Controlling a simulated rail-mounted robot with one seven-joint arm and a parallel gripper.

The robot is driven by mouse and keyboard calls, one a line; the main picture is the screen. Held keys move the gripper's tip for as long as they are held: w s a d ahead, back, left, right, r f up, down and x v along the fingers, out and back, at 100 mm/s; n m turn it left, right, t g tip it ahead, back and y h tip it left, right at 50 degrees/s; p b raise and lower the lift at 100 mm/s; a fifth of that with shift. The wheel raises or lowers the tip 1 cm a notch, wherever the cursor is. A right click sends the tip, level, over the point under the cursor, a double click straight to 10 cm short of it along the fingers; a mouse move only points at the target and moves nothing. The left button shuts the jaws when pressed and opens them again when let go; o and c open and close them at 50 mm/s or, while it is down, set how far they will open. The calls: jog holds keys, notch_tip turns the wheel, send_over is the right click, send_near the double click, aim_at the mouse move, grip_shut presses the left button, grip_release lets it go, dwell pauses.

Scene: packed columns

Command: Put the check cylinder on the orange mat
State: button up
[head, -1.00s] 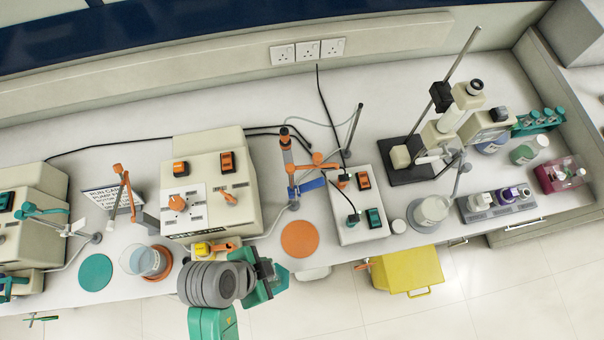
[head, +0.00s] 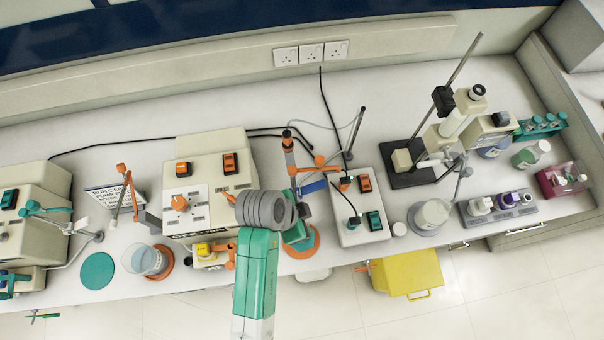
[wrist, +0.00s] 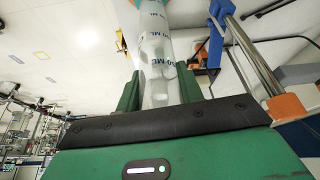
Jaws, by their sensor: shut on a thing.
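The check cylinder (wrist: 158,62) is a clear, printed cylinder. In the wrist view it stands between the green fingers of my gripper (wrist: 160,95), which is shut on it. In the head view my gripper (head: 298,232) is over the orange mat (head: 307,251), a flat round disc on the bench. My arm and gripper cover most of the mat, and only its right and lower edge shows. The cylinder is hidden in the head view, so I cannot tell whether its base touches the mat.
A clamp stand with a blue and orange column (head: 289,150) stands just behind the mat. A switch box (head: 357,215) is close on the right, a beige pump unit (head: 212,170) on the left. A beaker (head: 143,259) and a green mat (head: 97,271) are further left.

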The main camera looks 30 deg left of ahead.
jog(key=shift+f, duration=1.95)
jog(key=o, duration=1.3)
jog(key=shift+c, duration=0.2)
jog(key=v, duration=1.2)
jog(key=shift+r+p, duration=0.2)
jog(key=shift+p, duration=0.1)
jog(key=shift+s, duration=0.1)
